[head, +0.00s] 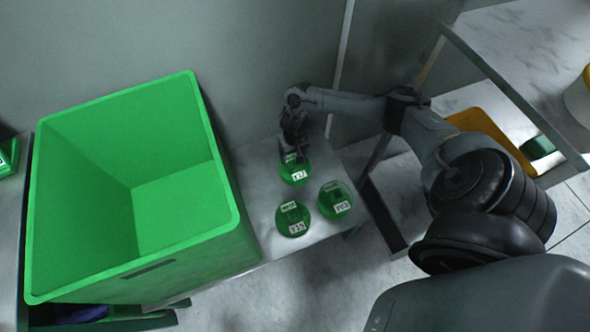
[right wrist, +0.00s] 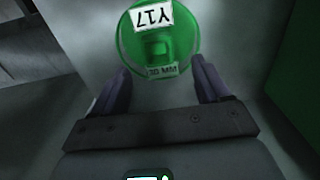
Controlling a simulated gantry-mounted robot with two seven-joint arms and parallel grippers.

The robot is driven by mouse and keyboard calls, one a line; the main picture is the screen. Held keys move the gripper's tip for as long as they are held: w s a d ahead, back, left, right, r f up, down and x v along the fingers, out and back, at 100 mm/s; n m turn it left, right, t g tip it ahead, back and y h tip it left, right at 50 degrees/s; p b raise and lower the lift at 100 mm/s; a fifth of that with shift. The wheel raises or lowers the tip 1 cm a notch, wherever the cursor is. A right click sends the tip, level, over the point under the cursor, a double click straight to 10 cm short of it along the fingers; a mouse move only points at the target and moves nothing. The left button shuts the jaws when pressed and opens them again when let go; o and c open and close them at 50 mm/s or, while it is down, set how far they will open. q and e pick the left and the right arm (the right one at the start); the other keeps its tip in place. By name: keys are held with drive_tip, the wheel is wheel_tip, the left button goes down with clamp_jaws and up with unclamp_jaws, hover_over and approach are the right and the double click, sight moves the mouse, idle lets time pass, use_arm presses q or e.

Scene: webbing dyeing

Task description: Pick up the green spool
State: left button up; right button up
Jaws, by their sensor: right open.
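Three green spools with white labels are on the grey marble-look table. One spool (head: 294,172) is at the back, one (head: 293,221) at the front left and one (head: 335,200) at the front right. My right gripper (head: 292,157) is over the back spool and partly hides it. In the right wrist view, a green spool (right wrist: 158,45) labelled "Y17" lies just beyond the open fingertips (right wrist: 160,80). The fingers are spread to about its width, and nothing is held between them. My left gripper is not in view.
A large empty green bin (head: 215,235) stands left of the spools. The table (head: 262,160) has some bare surface around them. At the right are a yellow tray (head: 475,123) and a marble-topped table (head: 520,40). A wall is behind.

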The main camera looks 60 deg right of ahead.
sight(295, 166)
drive_tip(key=shift+s+f+b, duration=0.2)
drive_tip(key=shift+f+b, duration=1.9)
drive_tip(key=shift+f, duration=0.45)
drive_tip(key=shift+r, duration=0.1)
clamp_jaws()
